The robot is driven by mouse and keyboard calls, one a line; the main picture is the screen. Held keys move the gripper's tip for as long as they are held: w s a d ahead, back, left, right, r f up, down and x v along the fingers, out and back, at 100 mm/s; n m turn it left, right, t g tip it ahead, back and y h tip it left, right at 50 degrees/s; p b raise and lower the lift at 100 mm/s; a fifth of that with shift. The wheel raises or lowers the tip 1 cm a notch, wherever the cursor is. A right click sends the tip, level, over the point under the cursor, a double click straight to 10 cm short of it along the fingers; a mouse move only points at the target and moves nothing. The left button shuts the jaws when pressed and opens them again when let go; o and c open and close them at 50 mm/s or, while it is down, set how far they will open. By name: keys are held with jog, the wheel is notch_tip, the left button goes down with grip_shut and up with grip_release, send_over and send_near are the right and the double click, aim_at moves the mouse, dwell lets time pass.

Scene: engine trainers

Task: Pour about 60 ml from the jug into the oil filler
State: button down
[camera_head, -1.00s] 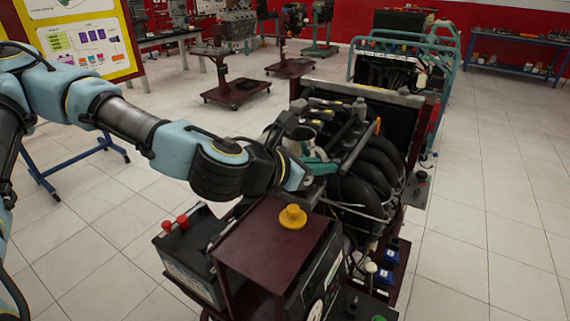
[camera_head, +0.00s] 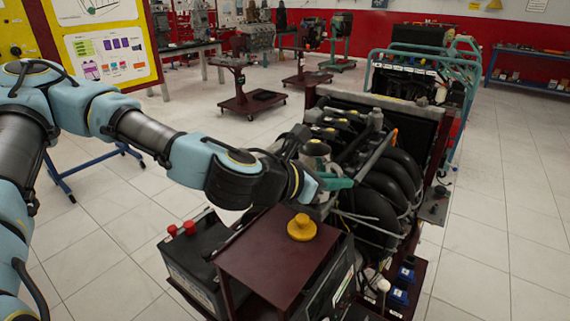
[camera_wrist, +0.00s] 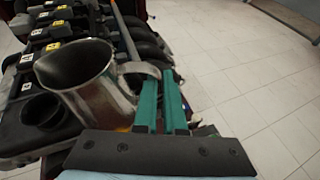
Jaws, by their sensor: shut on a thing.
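The jug (camera_wrist: 97,92) is a silvery metal vessel with a wide open mouth and a handle (camera_wrist: 140,70). My gripper (camera_wrist: 161,90) has its green fingers shut on the handle. In the head view the jug (camera_head: 315,153) is held above the engine, beside my gripper (camera_head: 328,184). The oil filler appears to be the dark round opening (camera_wrist: 42,110) on the engine top, just left of the jug in the wrist view. The jug's mouth faces the wrist camera; its exact tilt and liquid level are unclear. No stream shows.
A yellow cap (camera_head: 301,228) sits on a dark red shelf (camera_head: 262,262) in front of the engine. Thick black intake pipes (camera_head: 385,203) lie right of my gripper. Tiled floor is open on the right.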

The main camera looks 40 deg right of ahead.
aim_at(334, 166)
jog(key=shift+w+d+r+n+g+p, duration=0.1)
jog(key=shift+w+r+n+g+p, duration=0.15)
jog(key=shift+w+r+n+p, duration=0.3)
jog(key=shift+w+r+n+g+p, duration=0.25)
jog(key=shift+w+r, duration=0.1)
jog(key=shift+r, duration=0.35)
jog(key=w+r+n, duration=0.1)
jog(key=w+r+n+g, duration=0.1)
jog(key=w+r+g+p, duration=0.1)
jog(key=w, duration=0.1)
jog(key=shift+w+d+n, duration=0.1)
jog(key=shift+d+n, duration=0.05)
jog(key=shift+n, duration=0.25)
jog(key=shift+w+d+n+g+h+b, duration=0.1)
jog(key=shift+w+n+g+h+b, duration=0.4)
jog(key=shift+w+n, duration=0.45)
jog(key=shift+w+r+n+g, duration=0.1)
jog(key=shift+w+n+g, duration=0.15)
jog(key=shift+n, duration=0.2)
jog(key=shift+w+r+n+g+b, duration=0.25)
jog(key=shift+w+r+n+b, duration=0.15)
jog(key=shift+w+r+n, duration=0.3)
jog(key=shift+s, duration=0.2)
jog(key=shift+w+n+g+h+b, duration=0.3)
jog(key=shift+w+n+b, duration=0.25)
jog(key=shift+b, duration=0.25)
dwell(1.7)
jog(key=shift+s, duration=0.1)
